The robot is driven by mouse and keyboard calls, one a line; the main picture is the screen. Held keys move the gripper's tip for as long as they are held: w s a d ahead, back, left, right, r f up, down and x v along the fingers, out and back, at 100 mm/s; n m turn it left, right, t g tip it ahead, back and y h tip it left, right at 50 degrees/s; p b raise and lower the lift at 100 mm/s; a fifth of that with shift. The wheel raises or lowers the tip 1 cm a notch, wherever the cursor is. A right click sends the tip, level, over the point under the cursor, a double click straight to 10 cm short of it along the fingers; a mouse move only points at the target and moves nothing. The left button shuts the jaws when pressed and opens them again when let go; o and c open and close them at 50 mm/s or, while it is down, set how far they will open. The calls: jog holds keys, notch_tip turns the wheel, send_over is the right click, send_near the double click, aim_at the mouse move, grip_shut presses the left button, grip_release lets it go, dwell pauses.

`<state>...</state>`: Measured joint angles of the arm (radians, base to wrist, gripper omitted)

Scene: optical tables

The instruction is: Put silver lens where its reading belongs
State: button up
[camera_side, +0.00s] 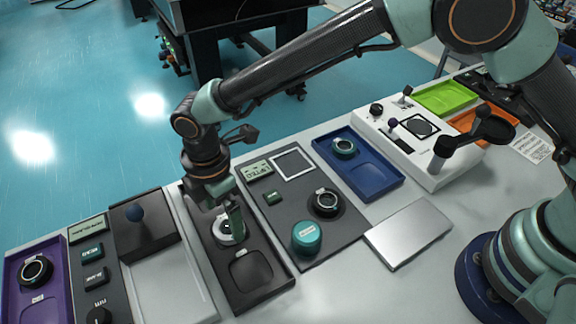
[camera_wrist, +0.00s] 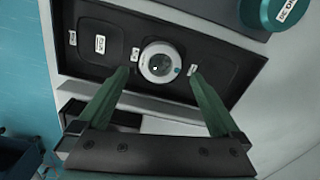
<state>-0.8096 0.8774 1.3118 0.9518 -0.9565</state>
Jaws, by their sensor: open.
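The silver lens (camera_wrist: 160,63), a pale ring with a grey glass centre, sits in the middle of a black tray (camera_wrist: 80,60) with small white labels. In the side view the silver lens (camera_side: 222,232) is partly hidden by my gripper (camera_side: 232,230). My gripper is open and points down over this tray. In the wrist view the fingertips of my gripper (camera_wrist: 160,75) are on either side of the lens, with gaps to it. A meter panel (camera_side: 262,228) with a small display, a teal knob (camera_side: 307,239) and a black ring (camera_side: 325,203) stands right of the tray.
A blue tray (camera_side: 385,181) holds a dark ring (camera_side: 344,147); a purple tray (camera_side: 54,299) holds another (camera_side: 36,271). Green (camera_side: 448,96) and orange (camera_side: 466,124) trays lie at far right. A silver plate (camera_side: 409,235) and a white console (camera_side: 440,172) with levers stand nearby.

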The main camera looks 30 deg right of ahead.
aim_at(227, 227)
notch_tip(227, 227, up, 9)
jog(key=w+d+r+m+t, duration=0.1)
jog(key=w+d+r+m, duration=0.2)
jog(key=d+r+m, duration=0.5)
jog(key=d+r+m+t+y, duration=0.15)
jog(key=d+r, duration=0.25)
jog(key=d, duration=0.9)
jog(key=s+d+m+t, duration=0.1)
jog(key=s+d+m, duration=0.4)
jog(key=d, duration=0.3)
jog(key=s+d+m+t+h, duration=0.1)
jog(key=s+d+m+t, duration=0.1)
jog(key=s+d+m, duration=0.3)
jog(key=shift+d+m, duration=0.35)
jog(key=shift+d, duration=1.25)
jog(key=shift+h, duration=0.25)
